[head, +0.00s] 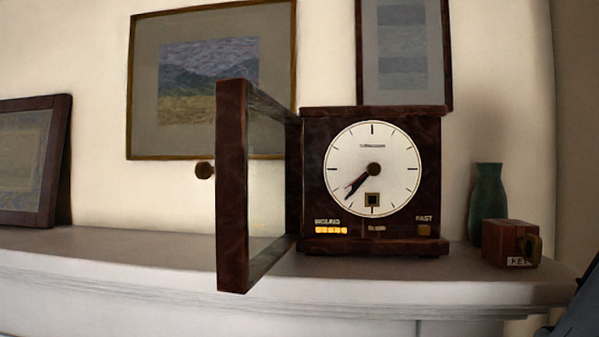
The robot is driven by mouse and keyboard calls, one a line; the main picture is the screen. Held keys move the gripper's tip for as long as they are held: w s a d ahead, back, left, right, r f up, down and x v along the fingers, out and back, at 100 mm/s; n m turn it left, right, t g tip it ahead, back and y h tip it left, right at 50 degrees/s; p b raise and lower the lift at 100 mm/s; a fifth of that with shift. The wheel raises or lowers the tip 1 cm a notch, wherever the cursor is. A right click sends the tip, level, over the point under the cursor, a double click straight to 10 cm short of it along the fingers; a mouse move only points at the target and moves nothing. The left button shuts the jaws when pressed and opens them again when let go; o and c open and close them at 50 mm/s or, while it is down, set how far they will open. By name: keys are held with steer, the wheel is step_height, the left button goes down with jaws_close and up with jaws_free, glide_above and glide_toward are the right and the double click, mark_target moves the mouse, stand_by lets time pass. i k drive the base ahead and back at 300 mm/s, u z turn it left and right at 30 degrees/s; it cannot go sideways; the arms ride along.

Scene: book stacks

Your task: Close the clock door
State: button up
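The clock (315,228) stands upright on a white mantel shelf, a dark brown wooden case with a round white dial and black hands. Its glazed door (233,190) is hinged on the left side of the case and stands wide open, swung out toward me past the shelf's front edge. A small round brown knob (205,171) shows at the left of the door frame. My gripper is not in view. A dark piece at the lower right corner is cut off, and I cannot tell what it is.
The mantel shelf (130,245) is clear left of the door. A green vase (488,205) and a small brown box (503,243) marked KEY stand right of the clock. A framed picture (62,165) leans at the far left; two more frames (143,90) (368,60) hang behind.

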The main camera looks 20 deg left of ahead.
mark_target(236, 275)
steer(key=z, duration=0.65)
steer(key=k, duration=2.1)
steer(key=u, duration=1.05)
steer(key=i, duration=1)
steer(key=z, duration=0.1)
